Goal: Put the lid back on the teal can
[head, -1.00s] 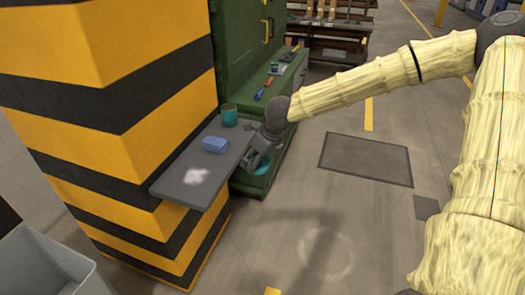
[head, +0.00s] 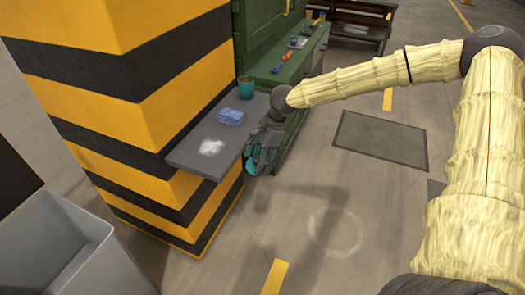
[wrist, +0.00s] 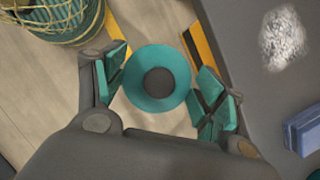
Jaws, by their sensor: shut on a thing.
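The teal can (head: 246,87) stands upright at the back of a grey shelf on the striped pillar. Its top appears open in the head view. My gripper (head: 262,160) is beside the shelf's right edge, in front of the can and lower than it. In the wrist view my gripper (wrist: 160,95) is shut on the lid (wrist: 158,57), a round teal disc with a dark round centre. The teal finger pads lie at its two sides. In the head view the lid is mostly hidden among the fingers.
The grey shelf (head: 190,163) bears a blue box (head: 231,117) and a whitish patch (head: 211,147). Tools lie on the green cabinet (head: 290,70) behind. A grey bin (head: 65,250) stands at lower left. A netted green basket (wrist: 50,18) shows in the wrist view.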

